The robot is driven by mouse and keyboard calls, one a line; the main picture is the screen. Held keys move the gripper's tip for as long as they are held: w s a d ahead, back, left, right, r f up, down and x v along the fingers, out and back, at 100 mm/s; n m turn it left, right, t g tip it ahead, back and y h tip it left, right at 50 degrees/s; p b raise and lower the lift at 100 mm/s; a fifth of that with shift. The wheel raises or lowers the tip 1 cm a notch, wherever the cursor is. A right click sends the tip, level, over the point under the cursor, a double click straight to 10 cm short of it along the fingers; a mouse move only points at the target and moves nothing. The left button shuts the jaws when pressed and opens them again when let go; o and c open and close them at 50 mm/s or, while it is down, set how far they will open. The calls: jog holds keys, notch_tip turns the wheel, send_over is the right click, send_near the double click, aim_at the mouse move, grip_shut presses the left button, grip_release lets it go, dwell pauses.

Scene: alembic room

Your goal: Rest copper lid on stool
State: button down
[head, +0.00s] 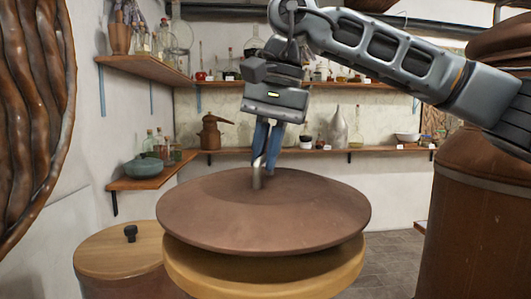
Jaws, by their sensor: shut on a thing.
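The copper lid (305,221) is a wide, shallow brown disc in the middle of the head view. My gripper (264,170) is above its centre, with blue fingers pointing down and shut on the lid's upright metal handle. Below the lid is a round, light wooden top (265,275), which looks like the stool. The lid covers most of it, and only its front and side rim show. The lid looks roughly level. I cannot tell whether it touches the wood or hangs just above it.
A wooden-topped round container (105,256) with a black knob stands at the lower left. A large copper vessel (475,220) stands close on the right. Wall shelves (150,183) with bottles, a bowl and a copper pot are behind. Some floor (395,262) shows between the wooden top and the vessel.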

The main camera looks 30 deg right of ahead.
aim_at(264, 181)
dwell(0.3)
jog(key=shift+f+b, duration=0.55)
jog(key=shift+f, duration=0.15)
jog(key=shift+r, duration=0.15)
dwell(0.7)
jog(key=shift+f+b, duration=0.55)
jog(key=shift+f, duration=0.2)
jog(key=shift+f, duration=0.15)
dwell(0.5)
jog(key=c, duration=1.1)
grip_release()
